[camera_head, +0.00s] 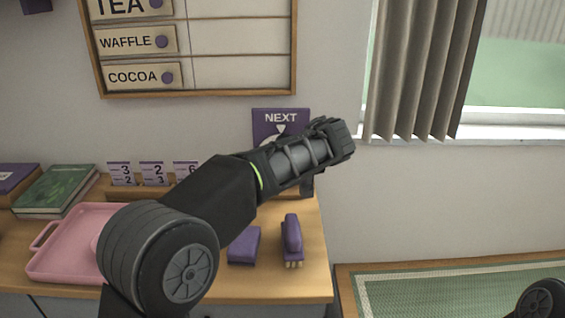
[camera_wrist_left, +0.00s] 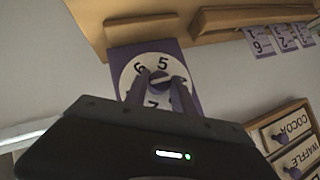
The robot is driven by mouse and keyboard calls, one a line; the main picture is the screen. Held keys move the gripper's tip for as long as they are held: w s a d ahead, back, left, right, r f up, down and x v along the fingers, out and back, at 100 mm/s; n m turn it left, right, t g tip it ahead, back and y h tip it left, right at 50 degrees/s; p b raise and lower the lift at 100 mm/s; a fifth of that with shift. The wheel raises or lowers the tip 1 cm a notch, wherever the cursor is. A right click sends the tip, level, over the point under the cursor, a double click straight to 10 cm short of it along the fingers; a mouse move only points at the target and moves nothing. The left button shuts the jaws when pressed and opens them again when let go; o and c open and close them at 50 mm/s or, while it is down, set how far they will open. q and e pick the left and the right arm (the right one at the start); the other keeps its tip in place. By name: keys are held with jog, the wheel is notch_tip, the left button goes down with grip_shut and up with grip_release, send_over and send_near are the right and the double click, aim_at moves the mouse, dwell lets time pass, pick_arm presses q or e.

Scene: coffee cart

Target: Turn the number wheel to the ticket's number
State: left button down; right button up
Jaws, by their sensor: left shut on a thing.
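The purple NEXT board (camera_head: 281,117) is on the wall in the head view, a white triangle pointing down at the white number wheel; my left arm covers most of the wheel. In the left wrist view the number wheel (camera_wrist_left: 127,78) shows 6, 5 and part of a 7. The fingers of my left gripper (camera_wrist_left: 158,84) are closed around its purple centre knob (camera_wrist_left: 158,77). The number at the triangle is hidden. Several tickets (camera_head: 152,173) stand in a wooden rack, with large digits 3, 2 and 6 showing. My right gripper is out of view.
A pink tray (camera_head: 62,262), a green book (camera_head: 56,190), a purple block (camera_head: 244,245) and a purple brush (camera_head: 292,238) are on the counter. The menu board (camera_head: 200,92) hangs above. A curtain (camera_head: 420,70) and window are at right.

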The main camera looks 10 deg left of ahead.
pick_arm(q)
jog(key=m+y, duration=0.1)
jog(key=y, duration=0.1)
jog(key=m+y, duration=0.2)
jog(key=shift+w+d+f, duration=0.1)
jog(key=shift+d+f, duration=0.1)
dwell(0.4)
jog(key=c, duration=1.1)
grip_release()
jog(key=shift+o, duration=0.2)
jog(key=v, duration=0.7)
jog(key=shift+d, duration=0.35)
